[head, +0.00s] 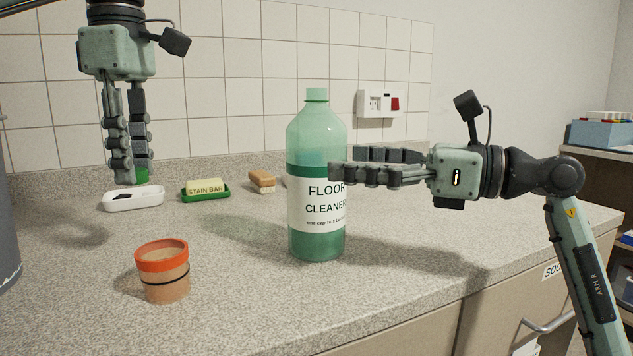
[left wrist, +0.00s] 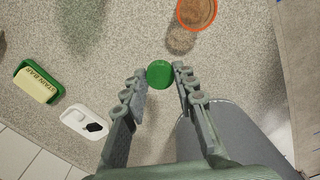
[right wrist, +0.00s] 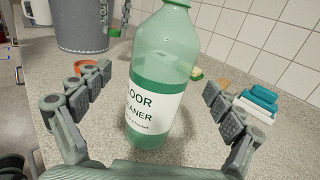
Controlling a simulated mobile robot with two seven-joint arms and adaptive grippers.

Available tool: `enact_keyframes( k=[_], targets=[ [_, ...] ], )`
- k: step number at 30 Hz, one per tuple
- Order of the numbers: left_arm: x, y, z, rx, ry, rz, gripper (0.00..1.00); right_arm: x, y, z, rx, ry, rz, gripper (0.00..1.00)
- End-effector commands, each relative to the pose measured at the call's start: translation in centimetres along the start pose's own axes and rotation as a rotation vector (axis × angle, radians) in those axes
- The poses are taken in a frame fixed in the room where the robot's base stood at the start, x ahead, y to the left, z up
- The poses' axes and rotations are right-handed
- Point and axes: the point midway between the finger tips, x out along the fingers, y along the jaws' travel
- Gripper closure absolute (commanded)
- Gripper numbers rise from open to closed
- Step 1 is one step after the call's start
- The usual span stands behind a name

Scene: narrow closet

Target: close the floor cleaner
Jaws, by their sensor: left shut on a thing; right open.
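The floor cleaner bottle (head: 316,225) stands upright on the counter, clear green with a white label; its neck shows a pale green top with no darker cap on it. In the right wrist view the bottle (right wrist: 152,105) stands between the open fingers of my right gripper (head: 345,168), with gaps on both sides. My left gripper (head: 127,178) is up at the left, pointing down, shut on a green cap (left wrist: 160,74). The cap also shows at the fingertips in the head view (head: 141,175), above the counter and left of the bottle.
An orange-rimmed cup (head: 164,275) stands at the front left. A white dish (head: 133,199), a stain bar in a green dish (head: 206,190) and a brush or sponge (head: 262,181) lie near the back wall. A socket (head: 380,103) is on the wall. Counter between cup and bottle is clear.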

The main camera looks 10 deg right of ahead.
Motion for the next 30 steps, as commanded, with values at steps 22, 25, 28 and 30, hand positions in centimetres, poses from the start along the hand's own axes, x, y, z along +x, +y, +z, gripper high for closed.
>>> enact_keyframes(
  k=[22,25,28,30],
  targets=[
    [-1.3,0.0,0.0,0.000,0.000,0.000,0.81,5.2,-0.2,0.1,0.000,-0.001,0.000,0.06],
    [-1.3,0.0,0.0,0.000,0.000,0.000,0.81,5.2,-0.2,0.1,0.000,-0.001,-0.001,0.06],
    [-1.3,0.0,0.0,0.000,0.000,0.000,0.81,5.2,-0.2,0.1,0.000,0.000,-0.001,0.06],
    [-1.3,0.0,0.0,0.000,0.000,0.000,0.81,5.2,-0.2,0.1,0.000,0.000,-0.001,0.06]
  ],
)
